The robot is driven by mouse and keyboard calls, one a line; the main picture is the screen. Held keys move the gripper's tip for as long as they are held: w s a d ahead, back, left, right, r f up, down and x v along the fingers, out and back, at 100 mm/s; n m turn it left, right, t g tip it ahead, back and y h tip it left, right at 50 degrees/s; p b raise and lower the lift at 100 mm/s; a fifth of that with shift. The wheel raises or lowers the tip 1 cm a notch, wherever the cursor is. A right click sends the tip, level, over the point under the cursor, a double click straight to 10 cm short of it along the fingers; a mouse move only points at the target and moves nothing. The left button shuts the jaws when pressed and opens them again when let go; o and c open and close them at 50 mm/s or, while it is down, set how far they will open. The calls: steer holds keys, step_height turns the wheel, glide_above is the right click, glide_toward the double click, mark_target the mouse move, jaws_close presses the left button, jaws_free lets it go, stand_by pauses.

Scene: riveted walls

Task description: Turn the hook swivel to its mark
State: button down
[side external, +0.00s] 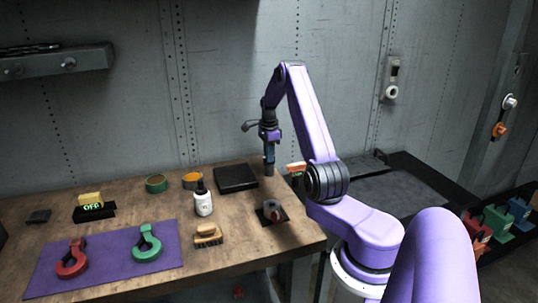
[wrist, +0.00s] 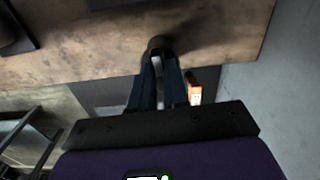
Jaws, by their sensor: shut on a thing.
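My gripper (side external: 269,160) points down at the back right of the wooden table, beside the black tray. In the wrist view its fingers (wrist: 157,62) are closed on a small dark grey cylinder (wrist: 156,43); the cylinder's lower end (side external: 269,171) shows below the fingers in the side view. A red hook (side external: 71,262) and a green hook (side external: 147,245) lie on a purple mat (side external: 110,262) at front left, away from my gripper. A dark block with a red and grey round part (side external: 272,212) sits near the right edge. I cannot tell which part is the swivel, and see no clear mark.
An orange and white item (wrist: 195,90) is beside my fingers. The riveted wall stands behind.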

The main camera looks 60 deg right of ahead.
steer(key=shift+r, duration=0.1)
steer(key=c, duration=1.1)
jaws_free()
step_height(320, 180, up, 17)
steer(key=shift+r, duration=0.2)
